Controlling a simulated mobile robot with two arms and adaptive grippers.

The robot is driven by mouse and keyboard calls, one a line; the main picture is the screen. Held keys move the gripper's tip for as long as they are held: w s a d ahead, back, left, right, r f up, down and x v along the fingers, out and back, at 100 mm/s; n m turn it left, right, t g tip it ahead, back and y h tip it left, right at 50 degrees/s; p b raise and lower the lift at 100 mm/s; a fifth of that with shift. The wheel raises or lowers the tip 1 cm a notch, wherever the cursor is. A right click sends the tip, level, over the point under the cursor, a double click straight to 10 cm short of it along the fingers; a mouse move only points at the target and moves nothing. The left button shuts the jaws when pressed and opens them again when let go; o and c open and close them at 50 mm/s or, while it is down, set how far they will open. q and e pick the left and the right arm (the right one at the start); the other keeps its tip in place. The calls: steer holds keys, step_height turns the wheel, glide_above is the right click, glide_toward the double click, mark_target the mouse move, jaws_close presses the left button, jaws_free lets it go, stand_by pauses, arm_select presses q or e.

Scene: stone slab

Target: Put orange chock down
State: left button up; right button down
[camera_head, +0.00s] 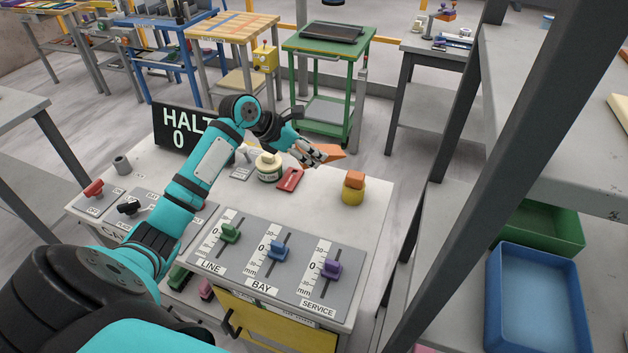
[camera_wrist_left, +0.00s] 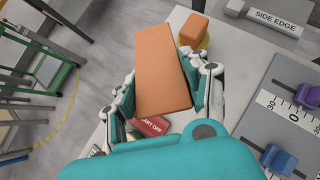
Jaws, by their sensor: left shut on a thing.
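The orange chock (camera_wrist_left: 162,72) is a block held between the fingers of my left gripper (camera_wrist_left: 166,98) in the left wrist view. In the head view, my left gripper (camera_head: 312,154) reaches over the back of the grey control bench, and the orange chock (camera_head: 328,152) shows at its fingertips. The left gripper is shut on it, and the chock looks raised above the bench top (camera_head: 322,192). Part of the chock is hidden by the fingers in the head view. My right gripper is in neither view.
A red tag (camera_head: 289,180) and a cream-and-green round object (camera_head: 269,168) sit below the gripper. Green, blue and purple sliders line the front panel (camera_head: 275,258). Bare bench lies between.

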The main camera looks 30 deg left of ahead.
arm_select(q)
steer(key=f, duration=0.7)
steer(key=shift+w+d+f, duration=0.1)
steer(key=shift+w, duration=0.1)
steer(key=shift+f, duration=0.55)
step_height(320, 180, down, 3)
steer(key=shift+f+p, duration=0.1)
steer(key=shift+p, duration=0.25)
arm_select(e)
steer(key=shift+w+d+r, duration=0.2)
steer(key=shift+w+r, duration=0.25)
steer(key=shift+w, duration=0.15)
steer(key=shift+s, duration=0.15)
arm_select(q)
steer(key=o, duration=1.2)
steer(key=shift+f, duration=0.15)
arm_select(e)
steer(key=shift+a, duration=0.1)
